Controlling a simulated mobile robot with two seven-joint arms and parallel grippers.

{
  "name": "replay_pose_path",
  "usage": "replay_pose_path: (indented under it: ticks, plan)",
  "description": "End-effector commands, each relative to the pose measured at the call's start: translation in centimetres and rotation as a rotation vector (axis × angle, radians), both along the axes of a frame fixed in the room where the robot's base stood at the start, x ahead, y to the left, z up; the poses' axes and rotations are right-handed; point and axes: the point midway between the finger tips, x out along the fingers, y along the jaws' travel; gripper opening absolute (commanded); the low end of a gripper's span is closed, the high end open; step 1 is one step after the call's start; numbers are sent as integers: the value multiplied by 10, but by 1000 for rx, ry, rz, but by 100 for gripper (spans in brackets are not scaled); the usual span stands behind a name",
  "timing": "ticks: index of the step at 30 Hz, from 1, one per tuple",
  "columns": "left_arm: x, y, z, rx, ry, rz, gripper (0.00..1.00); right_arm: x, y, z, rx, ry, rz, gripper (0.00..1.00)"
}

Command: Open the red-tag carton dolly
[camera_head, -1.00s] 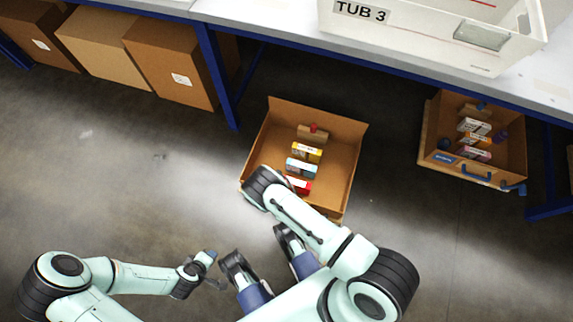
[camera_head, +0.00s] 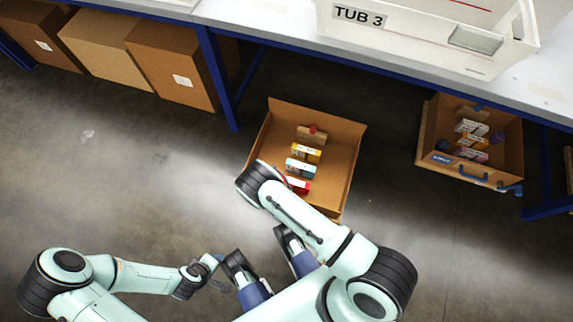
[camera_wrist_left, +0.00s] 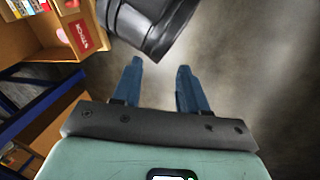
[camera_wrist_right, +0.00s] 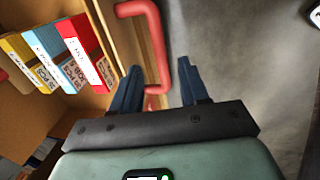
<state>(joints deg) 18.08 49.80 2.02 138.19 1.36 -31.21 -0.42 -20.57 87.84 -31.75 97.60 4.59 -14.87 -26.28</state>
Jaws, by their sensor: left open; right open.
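The red-tag carton dolly (camera_head: 340,178) is an open-topped brown carton on the floor under the bench, in the middle of the head view. Its red tag (camera_wrist_left: 80,35) shows in the left wrist view. Its red handle (camera_wrist_right: 153,35) shows in the right wrist view, with its lower end between the fingertips of my right gripper (camera_wrist_right: 160,80). The right gripper is open, and I cannot tell whether it touches the handle. My arm hides that gripper in the head view. My left gripper (camera_wrist_left: 158,75) is open and empty over bare floor, left of the carton's front.
The carton holds small boxes, including a yellow one (camera_head: 306,153) and a red one (camera_head: 298,186). A blue-tag carton (camera_head: 425,140) with blue handle stands to the right. The bench (camera_head: 270,25) bears TUB 3 (camera_head: 420,45). Brown boxes (camera_head: 175,65) stand at left. Front floor is clear.

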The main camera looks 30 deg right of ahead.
Motion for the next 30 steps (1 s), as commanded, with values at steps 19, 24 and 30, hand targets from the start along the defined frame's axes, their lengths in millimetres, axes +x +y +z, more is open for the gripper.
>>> replay_pose_path:
  ticks: [19,24,30]
  plan:
    - [-43,-21,33,-55,115,-48,43,-11,12,85,1,2,0,44]
    - [-43,-21,33,-55,115,-48,43,-11,12,84,1,2,0,44]
    - [-43,-21,33,-55,115,-47,43,-11,12,84,1,2,0,44]
